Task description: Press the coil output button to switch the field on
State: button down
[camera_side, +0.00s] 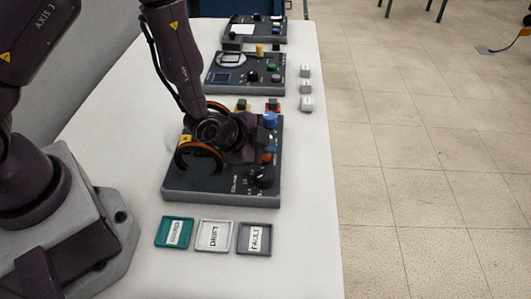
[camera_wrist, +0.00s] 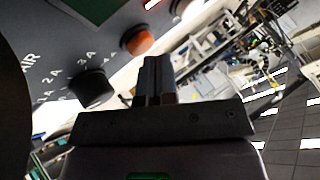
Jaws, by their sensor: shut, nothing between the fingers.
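The dark coil panel (camera_side: 190,198) lies on the white table with orange-rimmed coil rings (camera_side: 188,150). Near its right edge are a round orange button (camera_side: 267,157), a black knob (camera_side: 264,177) and a blue knob (camera_side: 270,119). In the wrist view the orange button (camera_wrist: 138,42) is beside the black knob (camera_wrist: 92,87), which has 2 A and 3 A marks. I cannot read a label on the button. My gripper (camera_wrist: 155,62) is shut and empty, its tips close to the orange button in the picture; contact cannot be told. In the side view my wrist hides the panel's middle and the fingertips.
Three shallow trays, green (camera_side: 174,232), white (camera_side: 214,235) and grey (camera_side: 254,238), lie in front of the panel. Two more instrument panels (camera_side: 240,80) (camera_side: 255,28) stand behind it. Small white blocks (camera_side: 305,87) line the right table edge. Open floor lies beyond.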

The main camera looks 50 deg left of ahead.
aim_at(265, 157)
jog(key=shift+r, duration=3)
